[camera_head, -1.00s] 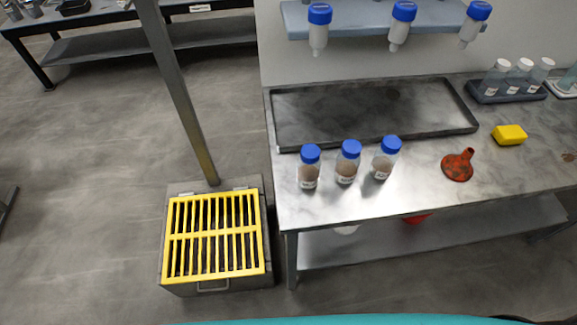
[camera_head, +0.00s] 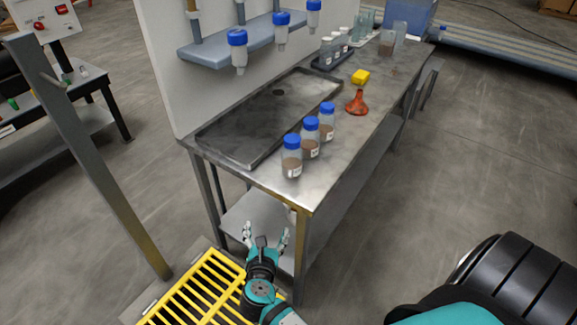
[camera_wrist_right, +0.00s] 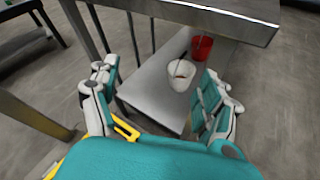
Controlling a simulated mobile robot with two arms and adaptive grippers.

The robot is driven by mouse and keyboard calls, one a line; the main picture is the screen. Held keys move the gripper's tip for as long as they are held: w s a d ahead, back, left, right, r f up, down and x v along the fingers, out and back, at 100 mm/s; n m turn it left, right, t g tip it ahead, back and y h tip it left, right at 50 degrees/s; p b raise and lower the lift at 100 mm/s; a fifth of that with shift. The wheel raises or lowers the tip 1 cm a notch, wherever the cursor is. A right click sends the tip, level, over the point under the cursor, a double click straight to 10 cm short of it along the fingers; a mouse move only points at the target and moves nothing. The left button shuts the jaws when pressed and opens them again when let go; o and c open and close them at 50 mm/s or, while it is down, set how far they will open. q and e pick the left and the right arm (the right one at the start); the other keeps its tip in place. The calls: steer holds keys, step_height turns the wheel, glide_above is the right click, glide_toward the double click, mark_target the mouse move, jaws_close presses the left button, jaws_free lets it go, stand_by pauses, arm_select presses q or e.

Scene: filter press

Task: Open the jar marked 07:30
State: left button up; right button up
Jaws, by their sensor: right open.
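Three clear jars with blue lids and brown contents stand upright in a row near the front edge of the metal table: the near jar (camera_head: 292,157), the middle jar (camera_head: 310,138) and the far jar (camera_head: 327,122). Each has a white label too small to read, so I cannot tell which is marked 07:30. All lids are on. My right gripper (camera_head: 266,238) is open and empty, below the tabletop by the table's near end. It also shows open in the right wrist view (camera_wrist_right: 160,105), facing the lower shelf. My left gripper is not in view.
The metal table (camera_head: 345,140) also holds a dark tray (camera_head: 262,118), an orange funnel (camera_head: 356,103), a yellow block (camera_head: 361,77) and a vial rack (camera_head: 331,60). A white bowl (camera_wrist_right: 183,75) and a red cup (camera_wrist_right: 202,47) are on the lower shelf. A yellow grate (camera_head: 205,290) lies below.

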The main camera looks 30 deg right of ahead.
steer(key=d+r+n+t+h, duration=0.1)
steer(key=d+r+h, duration=0.25)
steer(key=r, duration=0.75)
steer(key=h+p, duration=0.1)
steer(key=p, duration=0.1)
glide_toward(291, 151)
steer(key=x, duration=0.6)
steer(key=shift+d+r, duration=0.1)
steer(key=shift+r, duration=0.1)
steer(key=shift+f+p+x, duration=0.15)
steer(key=shift+p+x, duration=0.05)
steer(key=shift+x, duration=1.3)
steer(key=shift+f+p+x, duration=0.15)
steer(key=shift+f+x, duration=0.05)
steer(key=shift+x, duration=1.25)
steer(key=c, duration=1.3)
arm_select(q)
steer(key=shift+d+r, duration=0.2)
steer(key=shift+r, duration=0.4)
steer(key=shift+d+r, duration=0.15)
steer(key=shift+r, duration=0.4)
arm_select(e)
steer(key=shift+c, duration=0.2)
steer(key=shift+r, duration=0.15)
